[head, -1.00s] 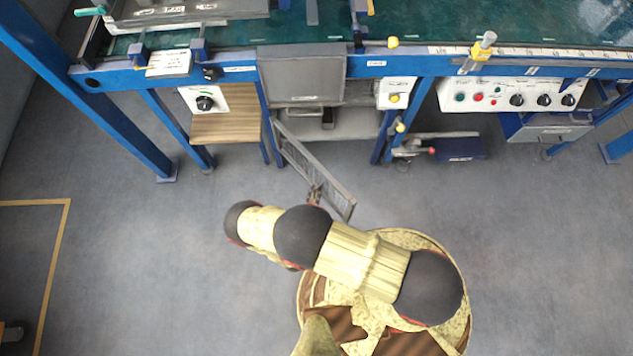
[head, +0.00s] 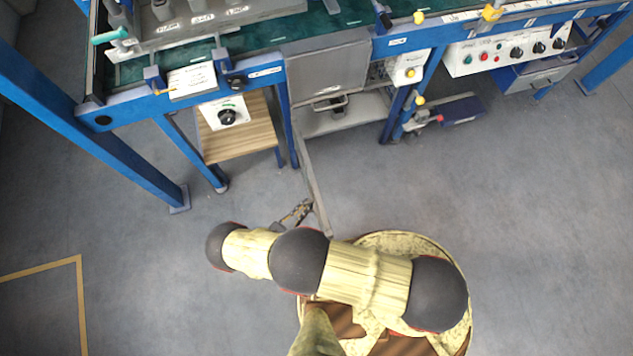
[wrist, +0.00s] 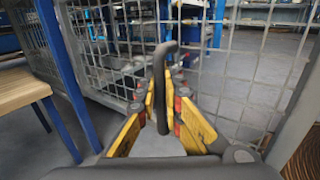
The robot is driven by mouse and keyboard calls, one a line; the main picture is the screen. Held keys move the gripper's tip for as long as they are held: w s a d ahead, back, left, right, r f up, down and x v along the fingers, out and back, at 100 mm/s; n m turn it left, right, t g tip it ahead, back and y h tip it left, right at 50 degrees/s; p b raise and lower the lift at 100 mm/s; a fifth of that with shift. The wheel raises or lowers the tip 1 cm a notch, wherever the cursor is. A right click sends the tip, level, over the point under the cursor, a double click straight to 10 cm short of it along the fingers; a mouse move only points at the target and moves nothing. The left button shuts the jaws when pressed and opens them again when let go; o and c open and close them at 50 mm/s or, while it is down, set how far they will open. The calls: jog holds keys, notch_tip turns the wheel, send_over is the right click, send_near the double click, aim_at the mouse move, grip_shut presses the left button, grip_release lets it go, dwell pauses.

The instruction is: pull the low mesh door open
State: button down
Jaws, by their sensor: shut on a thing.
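The low mesh door (head: 317,190) stands swung out from under the blue-framed bench, seen almost edge-on in the head view. Its wire grid (wrist: 235,65) fills much of the wrist view. The dark curved door handle (wrist: 159,72) stands upright in the middle of the wrist view. My gripper (wrist: 166,90), with yellow fingers, is shut on the handle, one finger on each side of it. In the head view my gripper (head: 307,208) is small at the door's outer part, partly hidden by my arm.
A wooden shelf (head: 235,145) and blue bench legs (head: 293,140) stand left of the door's hinge side. The open bay (head: 345,117) is behind the door. A blue box (head: 462,110) lies on the floor to the right. Grey floor is clear on both sides of my base.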

jog(key=shift+s+a+f+m+g+h, duration=0.15)
jog(key=shift+a+m+g+h, duration=0.2)
jog(key=shift+a, duration=0.35)
jog(key=shift+s+a+r+m+g+h, duration=0.15)
jog(key=shift+a+m+g+h, duration=0.1)
jog(key=shift+a+h, duration=0.35)
jog(key=shift+a+f, duration=0.1)
jog(key=shift+a, duration=0.05)
jog(key=c, duration=1.9)
grip_release()
jog(key=shift+a, duration=0.1)
